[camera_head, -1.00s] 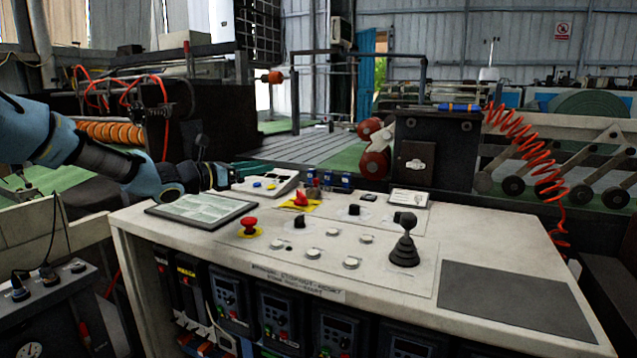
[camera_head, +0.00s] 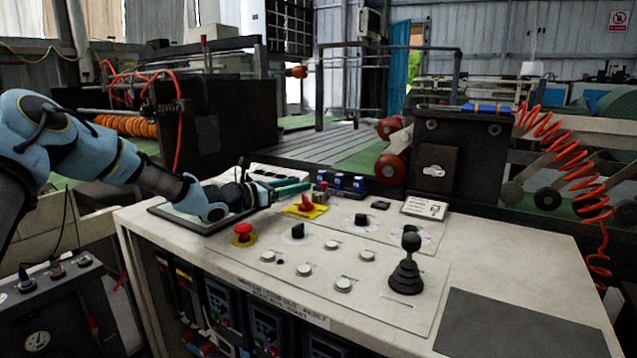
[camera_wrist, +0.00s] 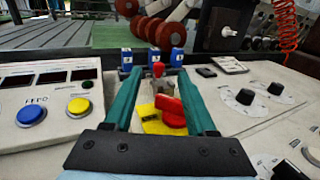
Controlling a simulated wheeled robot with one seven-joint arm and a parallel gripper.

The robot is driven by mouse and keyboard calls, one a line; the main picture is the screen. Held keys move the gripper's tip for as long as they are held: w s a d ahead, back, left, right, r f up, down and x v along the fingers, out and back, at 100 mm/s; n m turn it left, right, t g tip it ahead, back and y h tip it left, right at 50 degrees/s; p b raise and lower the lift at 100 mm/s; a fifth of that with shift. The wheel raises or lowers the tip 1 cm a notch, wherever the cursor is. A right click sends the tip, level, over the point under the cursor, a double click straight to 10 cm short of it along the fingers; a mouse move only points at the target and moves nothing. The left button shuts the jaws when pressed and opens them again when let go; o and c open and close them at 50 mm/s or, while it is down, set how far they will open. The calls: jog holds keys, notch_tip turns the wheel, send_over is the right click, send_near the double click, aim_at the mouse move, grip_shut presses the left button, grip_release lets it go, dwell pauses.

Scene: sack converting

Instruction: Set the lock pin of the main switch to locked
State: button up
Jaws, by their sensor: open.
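The main switch is a red rotary handle (camera_head: 306,204) on a yellow plate (camera_head: 319,212), on the control desk. In the wrist view the red handle (camera_wrist: 171,108) and yellow plate (camera_wrist: 152,124) show between my fingers. Just behind the handle stands a small greyish part with a red knob (camera_wrist: 158,70), which looks like the lock pin; it also shows in the head view (camera_head: 323,187). Whether it touches the handle I cannot tell. My gripper (camera_head: 292,186) has two teal fingers, open and empty, pointing at the switch. In the wrist view my gripper (camera_wrist: 153,74) straddles the pin, apart from it.
Several small blue blocks (camera_head: 338,181) stand just behind the switch. A red emergency button (camera_head: 243,231) on a yellow ring, black knobs (camera_head: 361,219) and a black joystick (camera_head: 406,270) stand nearby. A box with blue and yellow buttons (camera_wrist: 50,98) lies left of my fingers.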

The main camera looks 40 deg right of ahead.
jog(key=shift+s+d+f, duration=0.1)
jog(key=shift+d+f, duration=0.1)
jog(key=shift+f, duration=0.55)
jog(key=d, duration=0.2)
jog(key=d+p, duration=0.1)
jog(key=d, duration=0.1)
jog(key=d+p, duration=0.1)
jog(key=d, duration=0.2)
jog(key=shift+s, duration=0.4)
jog(key=shift+c, duration=0.4)
grip_shut()
